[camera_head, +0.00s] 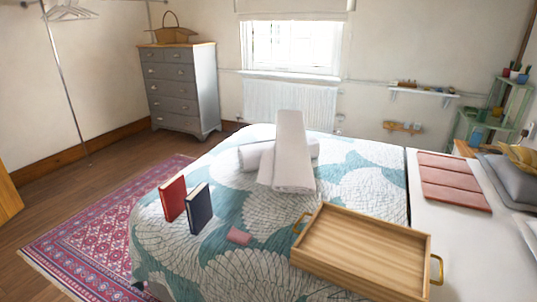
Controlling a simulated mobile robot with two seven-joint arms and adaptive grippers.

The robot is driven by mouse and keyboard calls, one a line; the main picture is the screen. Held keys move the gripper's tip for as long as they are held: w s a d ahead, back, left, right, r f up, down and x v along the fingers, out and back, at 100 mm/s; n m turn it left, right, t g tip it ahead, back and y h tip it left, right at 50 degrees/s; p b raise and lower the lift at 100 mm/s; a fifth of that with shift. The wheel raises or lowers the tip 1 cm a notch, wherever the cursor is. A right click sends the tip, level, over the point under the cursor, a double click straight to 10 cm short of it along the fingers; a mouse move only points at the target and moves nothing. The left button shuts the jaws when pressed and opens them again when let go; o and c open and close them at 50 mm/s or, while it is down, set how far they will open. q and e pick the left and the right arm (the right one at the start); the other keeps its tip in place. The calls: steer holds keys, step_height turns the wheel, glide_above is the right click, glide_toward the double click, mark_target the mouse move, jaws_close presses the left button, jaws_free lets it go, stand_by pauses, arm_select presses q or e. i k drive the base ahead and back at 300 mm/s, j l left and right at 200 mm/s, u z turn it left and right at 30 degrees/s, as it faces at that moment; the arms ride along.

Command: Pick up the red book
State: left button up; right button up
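The red book (173,198) stands upright on the left part of the bed, on the teal and white patterned cover. Whether the two books touch is hard to tell. Neither of my grippers shows in the head view.
A wooden tray (361,281) with brass handles lies on the bed at the front right. A small pink item (239,236) lies near the books. White rolled towels (290,155) lie farther back. A patterned rug (95,238) covers the floor left of the bed.

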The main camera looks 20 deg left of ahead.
mark_target(173, 192)
steer(key=u, duration=1.35)
steer(key=z, duration=0.55)
steer(key=i+j+z, duration=0.1)
steer(key=j+z, duration=0.65)
steer(key=z, duration=0.2)
steer(key=j+z, duration=0.4)
steer(key=j, duration=0.55)
steer(key=k+j+z, duration=0.1)
steer(key=j, duration=0.4)
steer(key=k+j, duration=0.1)
steer(key=j, duration=0.35)
steer(key=z, duration=0.05)
